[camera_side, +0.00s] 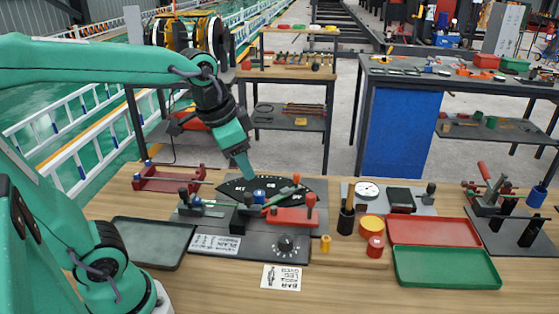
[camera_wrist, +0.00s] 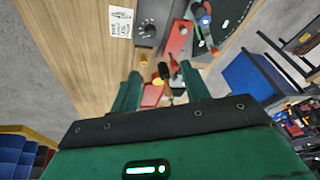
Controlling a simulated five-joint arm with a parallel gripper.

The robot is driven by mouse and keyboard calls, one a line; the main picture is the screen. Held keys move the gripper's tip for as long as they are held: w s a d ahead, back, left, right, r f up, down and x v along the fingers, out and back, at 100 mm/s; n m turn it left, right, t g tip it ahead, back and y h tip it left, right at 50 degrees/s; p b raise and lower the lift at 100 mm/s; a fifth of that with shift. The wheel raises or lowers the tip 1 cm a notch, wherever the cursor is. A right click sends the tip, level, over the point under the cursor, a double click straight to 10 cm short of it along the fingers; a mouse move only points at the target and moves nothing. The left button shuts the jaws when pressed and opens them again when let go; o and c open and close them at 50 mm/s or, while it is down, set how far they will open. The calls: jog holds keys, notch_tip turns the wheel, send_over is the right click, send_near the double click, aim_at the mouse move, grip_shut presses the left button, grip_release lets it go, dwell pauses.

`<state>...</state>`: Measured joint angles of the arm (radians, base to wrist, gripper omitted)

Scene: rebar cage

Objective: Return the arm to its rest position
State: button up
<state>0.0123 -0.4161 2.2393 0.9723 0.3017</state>
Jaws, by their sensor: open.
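My arm is green with black joints and reaches in from the left in the side view. My gripper (camera_side: 247,174) points down above the back of the black bending fixture (camera_side: 262,243) and looks clear of it. In the wrist view my gripper (camera_wrist: 158,74) shows two green fingers spread apart with nothing held between them. The fixture carries a dial plate with white marks (camera_side: 230,187), a blue roller (camera_side: 259,196), a red block (camera_side: 290,216) and a black knob (camera_side: 285,244).
A dark tray (camera_side: 150,243) is at left, with a red stand (camera_side: 168,180) behind it. A red tray (camera_side: 432,231) and a green tray (camera_side: 446,267) are at right. The front bench edge is clear.

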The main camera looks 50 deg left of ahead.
jog(key=s+f+n+t, duration=0.1)
jog(key=s+n, duration=0.2)
jog(key=s, duration=0.4)
jog(key=shift+a+f+n+t, duration=0.2)
jog(key=shift+f+n+t, duration=0.1)
jog(key=shift+f, duration=0.1)
